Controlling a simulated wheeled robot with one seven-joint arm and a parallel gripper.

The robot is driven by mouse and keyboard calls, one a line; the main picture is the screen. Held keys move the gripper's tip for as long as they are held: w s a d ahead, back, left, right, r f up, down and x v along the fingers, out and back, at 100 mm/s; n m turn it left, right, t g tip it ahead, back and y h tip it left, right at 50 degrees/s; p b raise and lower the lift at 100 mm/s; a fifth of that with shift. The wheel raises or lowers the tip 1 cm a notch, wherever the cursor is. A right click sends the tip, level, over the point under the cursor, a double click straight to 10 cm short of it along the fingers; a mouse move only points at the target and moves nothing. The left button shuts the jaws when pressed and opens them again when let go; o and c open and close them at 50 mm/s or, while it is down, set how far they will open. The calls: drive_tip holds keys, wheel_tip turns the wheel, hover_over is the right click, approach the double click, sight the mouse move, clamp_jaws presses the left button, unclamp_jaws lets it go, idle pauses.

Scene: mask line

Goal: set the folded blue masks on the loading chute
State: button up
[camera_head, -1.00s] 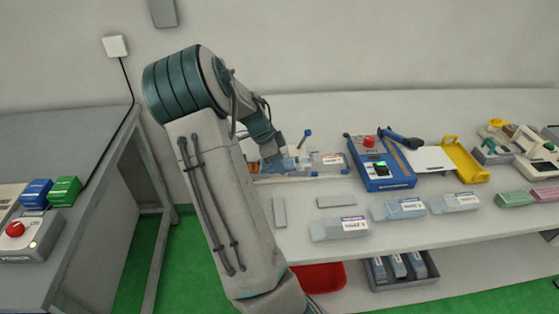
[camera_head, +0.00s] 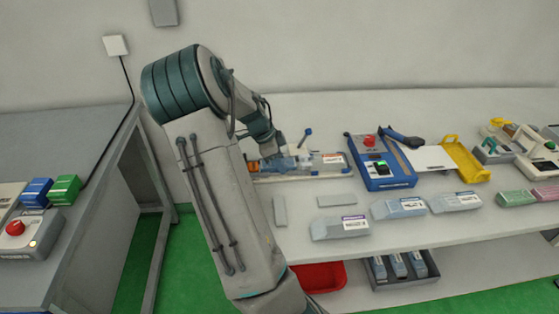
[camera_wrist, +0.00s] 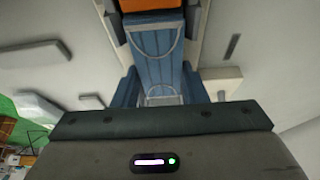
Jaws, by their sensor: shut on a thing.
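A folded blue mask stack (camera_wrist: 160,72) with pale ear loops lies between the fingers of my gripper (camera_wrist: 161,88) in the wrist view. My gripper is shut on it. In the head view my gripper (camera_head: 292,162) is low over a pale, long fixture (camera_head: 325,174) at the back left of the table, apparently the loading chute. An orange part (camera_wrist: 152,5) lies just beyond the stack in the wrist view. Whether the stack touches the chute floor cannot be told; my wrist hides part of it.
Several labelled light-blue packs (camera_head: 341,228) lie along the table front. A blue machine (camera_head: 382,165) with a red button stands right of the fixture. Two flat grey plates (camera_head: 337,200) lie in front. Below are a red bin (camera_head: 320,276) and a grey crate (camera_head: 405,282).

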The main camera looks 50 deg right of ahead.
drive_tip(key=shift+f, duration=0.1)
idle(0.3)
drive_tip(key=o, duration=1)
drive_tip(key=shift+a, duration=0.1)
drive_tip(key=shift+r+p, duration=0.65)
drive_tip(key=shift+r, duration=0.4)
drive_tip(key=shift+r+p, duration=2)
drive_tip(key=shift+r, duration=1)
